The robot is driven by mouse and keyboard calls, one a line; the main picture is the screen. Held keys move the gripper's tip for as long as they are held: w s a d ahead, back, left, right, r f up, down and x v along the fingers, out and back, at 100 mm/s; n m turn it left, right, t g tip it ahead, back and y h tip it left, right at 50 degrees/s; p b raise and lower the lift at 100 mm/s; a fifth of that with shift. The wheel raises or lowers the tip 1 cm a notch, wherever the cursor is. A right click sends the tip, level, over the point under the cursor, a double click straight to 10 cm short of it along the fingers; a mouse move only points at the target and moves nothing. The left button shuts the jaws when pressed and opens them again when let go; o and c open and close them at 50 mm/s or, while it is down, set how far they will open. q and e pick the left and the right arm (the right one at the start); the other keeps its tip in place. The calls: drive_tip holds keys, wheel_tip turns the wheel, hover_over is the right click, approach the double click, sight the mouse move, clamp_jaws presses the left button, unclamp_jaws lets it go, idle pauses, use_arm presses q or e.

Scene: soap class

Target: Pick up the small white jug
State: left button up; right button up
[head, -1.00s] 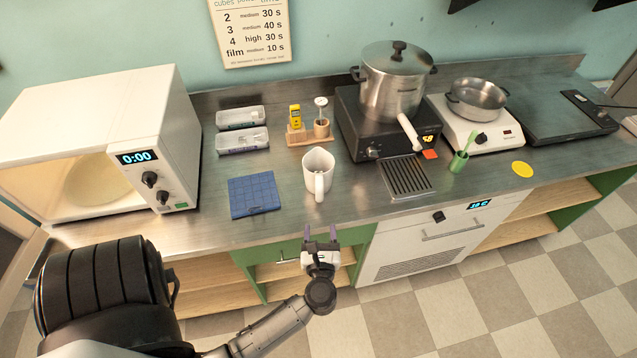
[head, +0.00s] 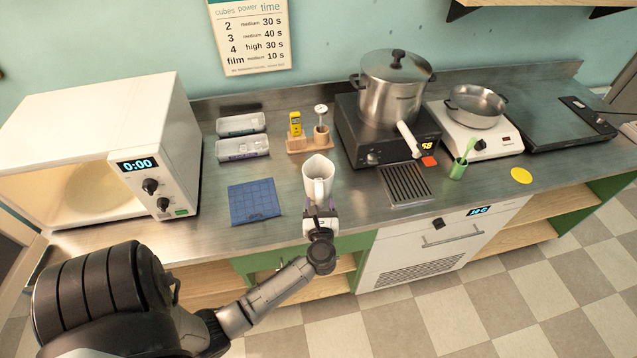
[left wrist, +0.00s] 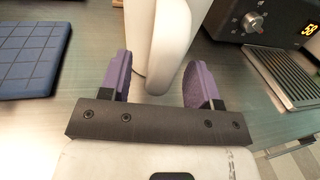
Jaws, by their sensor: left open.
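The small white jug (head: 318,176) stands upright on the steel counter, its handle toward me. It also shows in the left wrist view (left wrist: 146,38), with its handle (left wrist: 168,50) coming down between the fingers. My left gripper (head: 320,208) is at the jug's near side. In the left wrist view the left gripper (left wrist: 156,82) is open, its purple fingers on either side of the handle. I cannot tell whether a finger touches the jug. My right gripper is in neither view.
A blue ice-cube tray (head: 254,200) lies left of the jug. A metal grille (head: 405,184) and a hotplate with a large pot (head: 390,92) are to the right. A wooden stand (head: 310,143) is behind. A microwave (head: 100,140) stands at the left. The counter around the jug is clear.

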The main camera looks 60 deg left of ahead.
use_arm(q)
drive_tip(key=shift+x, duration=1.05)
drive_tip(key=shift+c, duration=0.2)
clamp_jaws()
